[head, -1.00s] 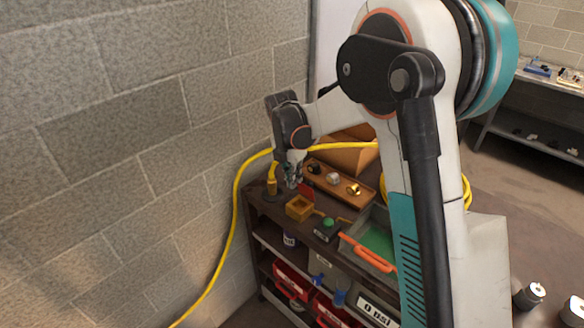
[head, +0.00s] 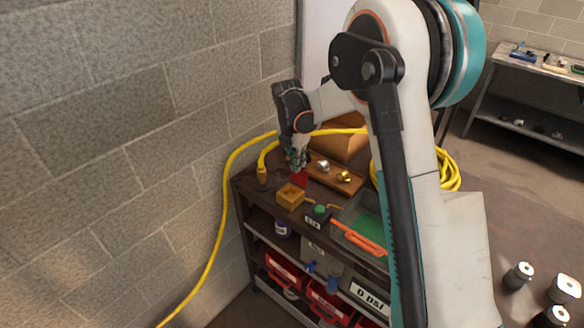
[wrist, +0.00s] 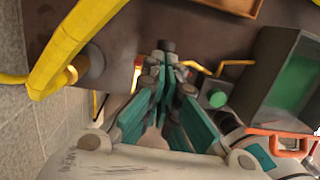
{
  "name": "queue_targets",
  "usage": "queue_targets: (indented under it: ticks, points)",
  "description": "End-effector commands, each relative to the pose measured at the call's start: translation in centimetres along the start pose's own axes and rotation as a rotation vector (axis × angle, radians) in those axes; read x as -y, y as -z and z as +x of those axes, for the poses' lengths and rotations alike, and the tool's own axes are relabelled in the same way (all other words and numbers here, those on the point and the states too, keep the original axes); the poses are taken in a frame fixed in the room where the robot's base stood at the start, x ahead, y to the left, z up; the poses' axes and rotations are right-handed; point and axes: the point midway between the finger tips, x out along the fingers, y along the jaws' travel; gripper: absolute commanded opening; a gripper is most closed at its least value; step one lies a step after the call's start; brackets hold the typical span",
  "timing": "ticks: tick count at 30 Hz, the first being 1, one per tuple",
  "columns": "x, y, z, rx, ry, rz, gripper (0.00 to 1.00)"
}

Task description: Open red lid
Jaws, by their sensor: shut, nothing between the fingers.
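A small red flat piece (head: 301,178), which looks like the red lid, shows at the back edge of a small yellow open box (head: 290,196) on the dark bench top. It seems to stand raised, but my gripper partly covers it and its exact angle is hard to tell. My gripper (head: 298,166) is shut and empty, just above and behind the red piece; I cannot tell whether they touch. In the wrist view my gripper (wrist: 164,60) has its teal fingers pressed together, pointing over the bench.
A green button (head: 320,210) sits right of the box. A grey bin (head: 346,236) with an orange handle (head: 362,240) is further right. Behind is a brown tray (head: 350,187) with metal fittings. A yellow hose (head: 232,170) runs along the block wall at left.

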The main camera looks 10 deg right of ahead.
Motion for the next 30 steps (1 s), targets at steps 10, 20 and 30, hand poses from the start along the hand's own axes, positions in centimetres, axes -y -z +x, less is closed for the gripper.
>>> queue_targets:
  ticks: [10,20,30]
  points:
    - [0.0,-1.1,0.3,0.001,0.001,0.001,0.0]
    - [0.0,-0.3,0.4,0.001,0.0,-0.001,0.0]
    - [-0.1,0.8,0.1,-0.001,0.0,0.0,0.0]
